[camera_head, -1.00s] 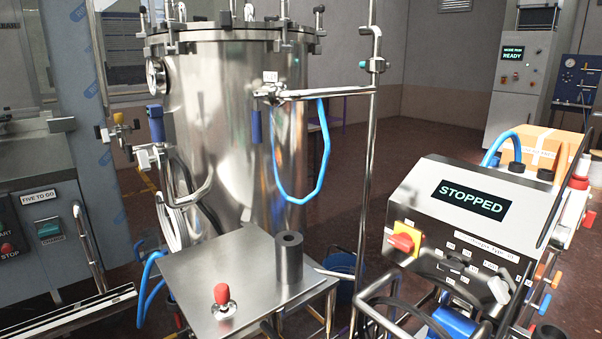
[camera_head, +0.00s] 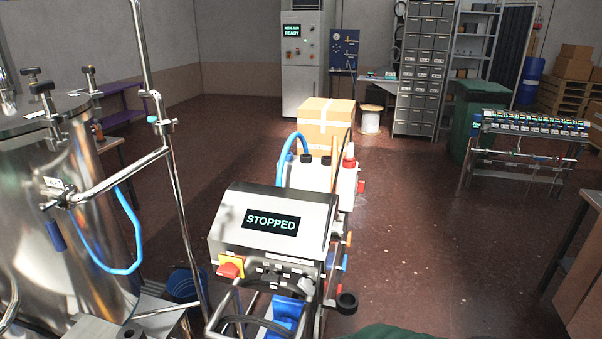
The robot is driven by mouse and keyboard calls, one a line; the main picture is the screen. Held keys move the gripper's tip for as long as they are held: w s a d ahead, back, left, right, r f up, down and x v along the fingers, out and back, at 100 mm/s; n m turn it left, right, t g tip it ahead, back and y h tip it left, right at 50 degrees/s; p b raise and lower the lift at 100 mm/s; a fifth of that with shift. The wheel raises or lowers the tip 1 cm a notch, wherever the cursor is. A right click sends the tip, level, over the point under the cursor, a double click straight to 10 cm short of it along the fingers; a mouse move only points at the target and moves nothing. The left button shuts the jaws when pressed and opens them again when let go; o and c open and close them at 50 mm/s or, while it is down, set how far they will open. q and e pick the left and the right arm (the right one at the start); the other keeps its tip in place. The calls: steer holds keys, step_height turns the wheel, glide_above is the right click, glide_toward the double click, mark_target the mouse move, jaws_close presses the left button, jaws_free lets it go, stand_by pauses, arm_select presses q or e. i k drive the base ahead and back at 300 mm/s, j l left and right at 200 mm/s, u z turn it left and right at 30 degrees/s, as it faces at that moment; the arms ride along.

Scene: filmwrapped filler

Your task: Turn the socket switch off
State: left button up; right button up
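A machine with a slanted panel (camera_head: 230,217) stands at lower centre. Its display (camera_head: 270,222) reads STOPPED. At the panel's lower left is a red rotary knob (camera_head: 229,269) on a yellow plate (camera_head: 236,259). Dark fittings and a small grey part (camera_head: 307,285) sit to the right of the knob, low on the front. No part is clearly labelled as the socket switch, and I cannot tell the knob's exact setting. Neither of my grippers is in view.
A steel tank (camera_head: 75,270) with a pipe arm and blue hose (camera_head: 120,268) stands at left. White containers (camera_head: 345,185) and a cardboard box (camera_head: 325,118) are behind the machine. Open floor (camera_head: 430,240) lies to the right. A green object (camera_head: 385,333) shows at the bottom edge.

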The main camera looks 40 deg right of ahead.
mark_target(360, 187)
steer(key=l+z, duration=0.45)
steer(key=i+l+z, duration=0.15)
steer(key=z, duration=0.35)
steer(key=i+l, duration=0.15)
steer(key=l, duration=0.2)
steer(key=i+l+z, duration=0.1)
steer(key=l, duration=0.3)
steer(key=i+l, duration=0.25)
steer(key=i+l+z, duration=0.15)
steer(key=l, duration=0.3)
steer(key=i+l+u, duration=0.15)
steer(key=i+l, duration=0.2)
steer(key=i+l+u, duration=0.1)
steer(key=i+l, duration=0.3)
steer(key=i, duration=0.15)
steer(key=i+l+u, duration=0.15)
steer(key=i+l, duration=0.25)
steer(key=i+l+u, duration=0.15)
steer(key=i+l, duration=0.3)
steer(key=i+l+u, duration=0.1)
steer(key=i+l, duration=0.25)
steer(key=l, duration=0.2)
steer(key=i+l+u, duration=0.15)
steer(key=i+l, duration=0.2)
steer(key=l, duration=0.2)
